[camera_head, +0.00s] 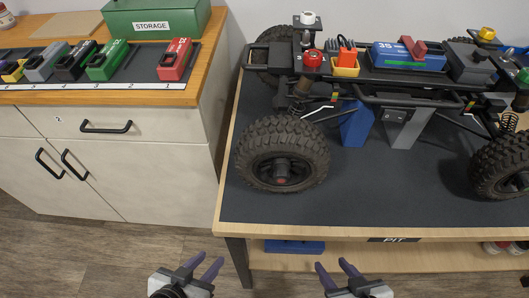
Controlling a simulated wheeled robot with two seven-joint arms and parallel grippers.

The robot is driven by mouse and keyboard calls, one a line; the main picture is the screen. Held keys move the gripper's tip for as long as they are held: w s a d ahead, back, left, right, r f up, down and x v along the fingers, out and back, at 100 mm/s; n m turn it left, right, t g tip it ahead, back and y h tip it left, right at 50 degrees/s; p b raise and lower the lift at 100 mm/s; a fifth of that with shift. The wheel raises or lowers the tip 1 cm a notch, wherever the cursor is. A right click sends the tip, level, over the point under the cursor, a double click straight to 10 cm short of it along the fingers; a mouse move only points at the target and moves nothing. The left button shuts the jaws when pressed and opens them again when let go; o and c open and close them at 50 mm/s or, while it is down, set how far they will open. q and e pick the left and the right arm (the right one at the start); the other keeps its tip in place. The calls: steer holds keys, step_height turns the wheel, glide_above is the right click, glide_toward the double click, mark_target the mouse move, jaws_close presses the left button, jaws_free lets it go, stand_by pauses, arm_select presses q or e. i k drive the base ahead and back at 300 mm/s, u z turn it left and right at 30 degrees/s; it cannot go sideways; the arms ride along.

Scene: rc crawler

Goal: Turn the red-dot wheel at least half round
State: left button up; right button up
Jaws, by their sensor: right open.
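The RC crawler (375,100) stands raised on a blue and grey stand on the dark-topped table. Its near left wheel (282,153) has a knobbly black tyre, and a small reddish mark shows low on its hub (281,180). Another wheel (504,165) is at the right edge, and one is partly hidden at the back left.
A wooden-topped cabinet (120,165) stands left of the table with several coloured batteries in a tray and a green STORAGE box (155,20). The table's front edge (370,232) lies between my grippers and the crawler. The mat before the stand is clear.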

mark_target(280, 154)
steer(key=k, duration=0.5)
steer(key=z, duration=1.35)
steer(key=k, duration=0.8)
steer(key=u, duration=1.4)
steer(key=i, duration=0.5)
steer(key=z, duration=0.1)
